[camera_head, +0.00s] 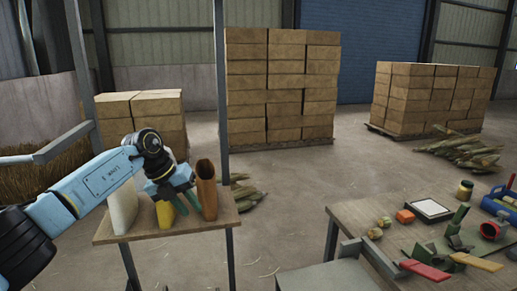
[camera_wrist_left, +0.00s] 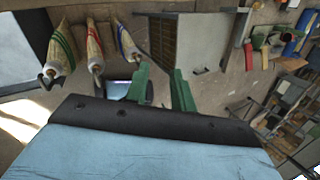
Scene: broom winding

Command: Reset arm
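My left gripper (camera_head: 183,206) has green fingers and hangs near a small wooden stand (camera_head: 150,232), among the upright pieces on it. In the left wrist view its two fingers (camera_wrist_left: 164,88) are apart with nothing held between them. The left arm reaches in from the left edge, bent downward at the wrist. Whether the fingers touch anything on the stand, I cannot tell. My right gripper is not in view.
The stand holds a brown tube (camera_head: 206,190), a pale upright piece (camera_head: 122,206) and a yellow piece (camera_head: 165,214). A workbench (camera_head: 350,215) with tools is at right. Three bundles with coloured bands, including a red-banded one (camera_wrist_left: 94,50), show in the wrist view.

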